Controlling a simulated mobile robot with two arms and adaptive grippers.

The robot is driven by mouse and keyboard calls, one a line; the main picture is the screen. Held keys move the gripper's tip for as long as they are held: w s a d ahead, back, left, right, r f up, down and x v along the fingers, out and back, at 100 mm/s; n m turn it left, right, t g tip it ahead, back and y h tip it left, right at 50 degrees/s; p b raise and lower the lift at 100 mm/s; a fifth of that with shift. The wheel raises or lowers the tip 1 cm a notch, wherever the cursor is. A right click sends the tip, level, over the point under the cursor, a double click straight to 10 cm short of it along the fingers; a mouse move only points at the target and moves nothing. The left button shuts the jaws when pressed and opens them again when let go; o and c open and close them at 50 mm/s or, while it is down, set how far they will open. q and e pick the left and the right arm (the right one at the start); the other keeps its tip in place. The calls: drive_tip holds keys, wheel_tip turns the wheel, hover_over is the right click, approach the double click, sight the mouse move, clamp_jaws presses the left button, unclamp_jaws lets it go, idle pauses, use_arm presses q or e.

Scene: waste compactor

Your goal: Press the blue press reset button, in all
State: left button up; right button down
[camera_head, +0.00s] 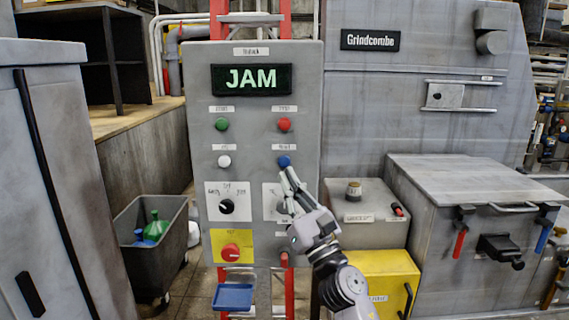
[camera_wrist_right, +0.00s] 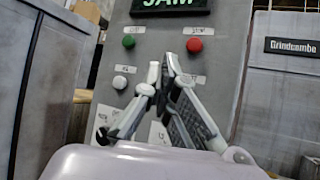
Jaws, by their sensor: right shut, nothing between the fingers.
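The blue reset button (camera_head: 284,161) sits on the grey control panel (camera_head: 310,100), below the red button (camera_head: 284,125) and right of the white button (camera_head: 224,161). My right gripper (camera_head: 285,173) is shut and empty, its fingertips just below or at the blue button in the head view; I cannot tell whether they touch it. In the right wrist view the closed fingertips (camera_wrist_right: 167,67) hide the blue button. The panel display (camera_head: 251,79) reads JAM in green. My left gripper is not in view.
A green button (camera_head: 222,125), a selector knob (camera_head: 227,207) and a red button on a yellow plate (camera_head: 231,251) are also on the panel. A dark bin (camera_head: 127,238) with bottles stands left. Grey boxes and the Grindcombe machine (camera_head: 345,105) are right.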

sight(284, 161)
drive_tip(key=w+b, duration=0.6)
drive_tip(key=w, duration=0.2)
drive_tip(key=shift+w+b, duration=0.35)
idle(1.2)
drive_tip(key=shift+w+b, duration=0.4)
drive_tip(key=shift+b, duration=0.35)
